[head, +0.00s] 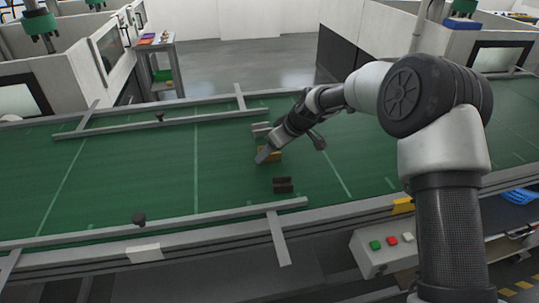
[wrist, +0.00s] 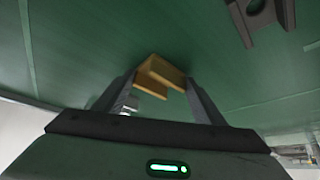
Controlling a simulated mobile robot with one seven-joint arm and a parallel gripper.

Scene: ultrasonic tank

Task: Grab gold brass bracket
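The gold brass bracket (wrist: 160,72) lies on the green conveyor belt, just beyond and between my fingertips in the wrist view. In the head view the bracket (head: 274,155) is partly hidden by my gripper (head: 264,152), which is low over the belt. In the wrist view my gripper (wrist: 161,84) has its fingers spread, one on each side of the bracket. The tips appear close to its edges; whether they touch it is unclear.
A dark bracket (head: 283,185) lies on the belt (head: 130,180) nearer the front, and also shows in the wrist view (wrist: 262,14). A grey part (head: 261,130) lies behind my gripper. Metal guide rails (head: 150,231) run along the belt. The belt's left side is clear.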

